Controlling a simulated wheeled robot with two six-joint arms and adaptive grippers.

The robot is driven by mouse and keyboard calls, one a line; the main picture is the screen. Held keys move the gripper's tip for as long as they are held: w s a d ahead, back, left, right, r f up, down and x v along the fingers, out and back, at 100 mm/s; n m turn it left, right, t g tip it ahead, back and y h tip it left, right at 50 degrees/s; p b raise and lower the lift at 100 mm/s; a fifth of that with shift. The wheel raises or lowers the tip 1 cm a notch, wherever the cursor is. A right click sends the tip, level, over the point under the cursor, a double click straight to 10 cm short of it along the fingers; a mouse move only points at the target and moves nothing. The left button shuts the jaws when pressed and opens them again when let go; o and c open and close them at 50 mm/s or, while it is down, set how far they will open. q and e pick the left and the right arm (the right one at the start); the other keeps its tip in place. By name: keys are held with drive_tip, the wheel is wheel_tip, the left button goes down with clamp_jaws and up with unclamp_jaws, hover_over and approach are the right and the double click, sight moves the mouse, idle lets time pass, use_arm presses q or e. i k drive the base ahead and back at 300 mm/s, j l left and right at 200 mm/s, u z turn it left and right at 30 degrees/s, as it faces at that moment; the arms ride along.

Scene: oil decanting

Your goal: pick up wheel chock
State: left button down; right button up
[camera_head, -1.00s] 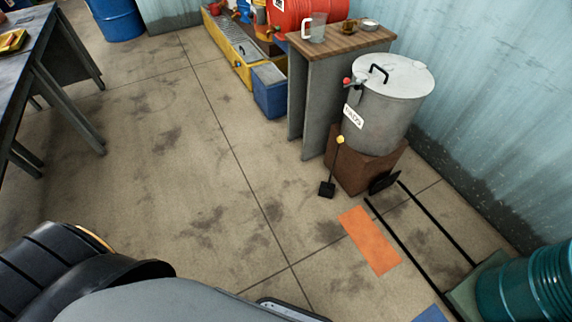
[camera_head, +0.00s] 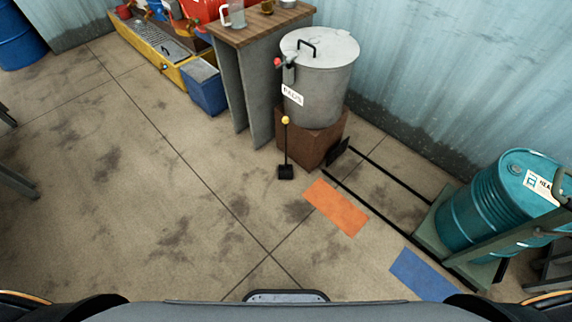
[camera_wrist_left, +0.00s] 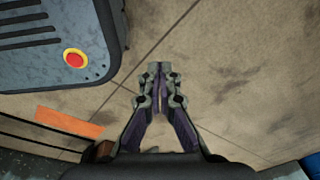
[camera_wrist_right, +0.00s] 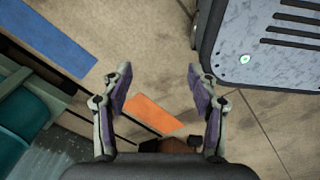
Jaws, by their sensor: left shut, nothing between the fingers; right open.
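The wheel chock appears to be the small black block (camera_head: 286,172) with a thin upright rod and yellow knob. It stands on the floor in front of the brown block under the grey pot, left of the orange mat. My left gripper (camera_wrist_left: 160,72) is shut and empty above bare floor in the left wrist view. My right gripper (camera_wrist_right: 159,72) is open and empty in the right wrist view, with the orange mat (camera_wrist_right: 155,114) beyond it. Neither gripper shows in the head view, and both are apart from the chock.
A lidded grey pot (camera_head: 318,80) stands on a brown block (camera_head: 318,143) beside a wood-topped stand (camera_head: 262,28). Black rails (camera_head: 385,218) run right to a teal drum (camera_head: 490,208) on a green cradle. A blue mat (camera_head: 421,275) lies near them.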

sight(285, 172)
drive_tip(key=i+j+z, duration=0.1)
drive_tip(key=i+j, duration=0.4)
drive_tip(key=i+j+z, duration=0.15)
drive_tip(key=i+j, duration=0.3)
drive_tip(key=i+j+z, duration=0.1)
drive_tip(key=i+j, duration=0.35)
drive_tip(key=j, duration=0.25)
